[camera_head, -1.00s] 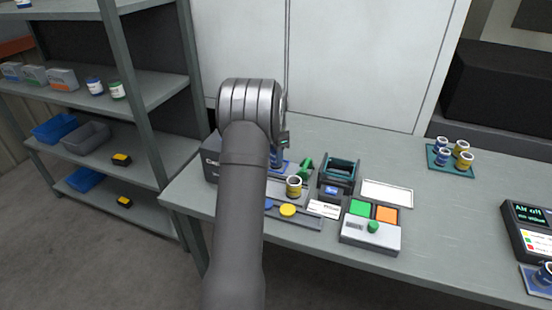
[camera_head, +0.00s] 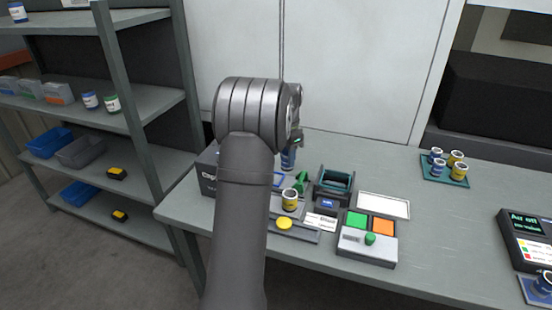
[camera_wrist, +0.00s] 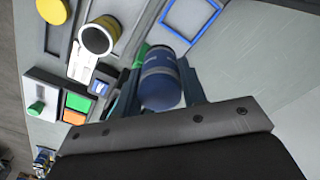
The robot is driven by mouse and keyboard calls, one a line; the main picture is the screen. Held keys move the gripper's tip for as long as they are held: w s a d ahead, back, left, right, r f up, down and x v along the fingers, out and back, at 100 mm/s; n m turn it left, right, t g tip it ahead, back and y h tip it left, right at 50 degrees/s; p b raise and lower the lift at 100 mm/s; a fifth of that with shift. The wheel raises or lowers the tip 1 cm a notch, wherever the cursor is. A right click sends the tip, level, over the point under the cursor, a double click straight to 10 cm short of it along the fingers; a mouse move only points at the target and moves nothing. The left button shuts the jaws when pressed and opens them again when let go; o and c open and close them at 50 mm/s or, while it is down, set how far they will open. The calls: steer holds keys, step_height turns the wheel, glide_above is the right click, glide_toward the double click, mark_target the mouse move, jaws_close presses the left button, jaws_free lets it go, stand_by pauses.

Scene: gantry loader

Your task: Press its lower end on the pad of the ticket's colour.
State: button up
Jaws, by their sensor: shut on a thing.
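My gripper (camera_wrist: 155,95) is shut on a blue can (camera_wrist: 162,82) with a pale band. The same can (camera_head: 288,160) shows in the head view, partly hidden by my wrist, above the table near a blue-outlined square (camera_head: 279,181). The square also shows in the wrist view (camera_wrist: 190,30), apart from the can. A yellow round pad (camera_head: 284,223) lies on the grey strip at the table's front, also in the wrist view (camera_wrist: 52,10).
A yellow can (camera_head: 290,199) stands behind the yellow pad. A green object (camera_head: 302,182) is beside it. A box with green and orange squares and a green knob (camera_head: 369,239) stands right. A white tray (camera_head: 384,206) lies behind. The table's right middle is clear.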

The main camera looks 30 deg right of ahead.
steer(key=s+d, duration=0.6)
steer(key=s, duration=0.6)
steer(key=s+d, duration=0.5)
steer(key=s, duration=0.7)
steer(key=shift+s+d+f, duration=0.1)
steer(key=shift+s+f, duration=0.05)
steer(key=shift+f, duration=3.35)
step_height(320, 180, up, 6)
